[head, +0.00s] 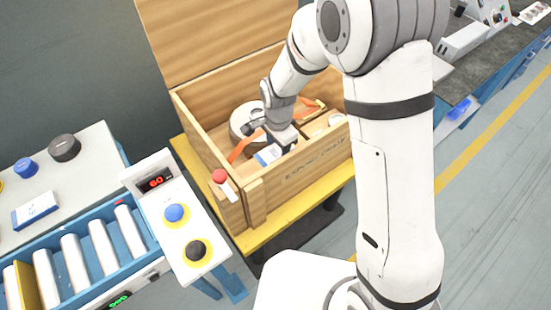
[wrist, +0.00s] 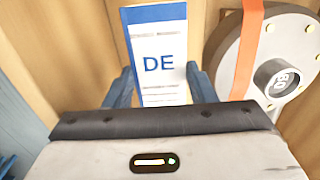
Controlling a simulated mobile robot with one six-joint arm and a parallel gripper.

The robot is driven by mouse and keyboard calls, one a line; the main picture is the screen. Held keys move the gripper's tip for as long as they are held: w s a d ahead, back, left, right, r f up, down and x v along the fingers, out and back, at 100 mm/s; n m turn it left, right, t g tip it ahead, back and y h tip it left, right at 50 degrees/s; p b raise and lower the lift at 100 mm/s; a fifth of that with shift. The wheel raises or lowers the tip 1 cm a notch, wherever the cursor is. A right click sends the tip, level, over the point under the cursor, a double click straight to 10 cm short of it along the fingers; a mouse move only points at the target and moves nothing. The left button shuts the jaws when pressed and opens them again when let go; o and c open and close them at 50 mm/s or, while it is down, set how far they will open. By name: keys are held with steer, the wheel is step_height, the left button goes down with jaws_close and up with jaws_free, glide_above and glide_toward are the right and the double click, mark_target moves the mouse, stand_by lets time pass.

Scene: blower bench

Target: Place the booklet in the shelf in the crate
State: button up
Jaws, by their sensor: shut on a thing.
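The booklet (wrist: 158,62) is white with a blue band and the letters DE. My gripper (wrist: 158,88) is shut on it, with a blue finger at each side in the wrist view. In the head view the booklet (head: 268,156) shows blue and white below my gripper (head: 276,146), inside the wooden crate (head: 205,133). The crate stands open with its lid raised at the back. I cannot tell the shelf apart clearly, nor whether the booklet touches anything below it.
A round grey blower (wrist: 230,62) with an orange strap (wrist: 246,45) lies in the crate beside the booklet. A control panel (head: 180,222) and a conveyor (head: 75,262) stand at the left.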

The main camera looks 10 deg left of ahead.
mark_target(278, 157)
steer(key=shift+f, duration=2.6)
steer(key=o, duration=1)
steer(key=shift+r, duration=0.1)
step_height(278, 157, up, 12)
steer(key=shift+r, duration=0.1)
steer(key=d+r, duration=0.2)
steer(key=d, duration=0.1)
steer(key=d+r+n, duration=0.1)
steer(key=d+r, duration=0.1)
steer(key=d+r+n, duration=0.1)
steer(key=d+r, duration=0.1)
steer(key=d, duration=0.1)
steer(key=shift+s+d+r+t, duration=0.15)
steer(key=shift+s+d+t, duration=0.2)
steer(key=shift+s+t, duration=0.05)
steer(key=s+d+r+n, duration=0.2)
steer(key=s+d, duration=0.2)
steer(key=d, duration=0.1)
steer(key=s+d+r+n+t, duration=0.1)
steer(key=s+d+r+n, duration=0.1)
steer(key=d, duration=0.4)
steer(key=s+d+r+n, duration=0.2)
steer(key=s+d+r, duration=0.1)
steer(key=s+d, duration=0.3)
steer(key=shift+s+d+r+t, duration=0.2)
steer(key=shift+s+r+t, duration=0.1)
steer(key=shift+s, duration=0.3)
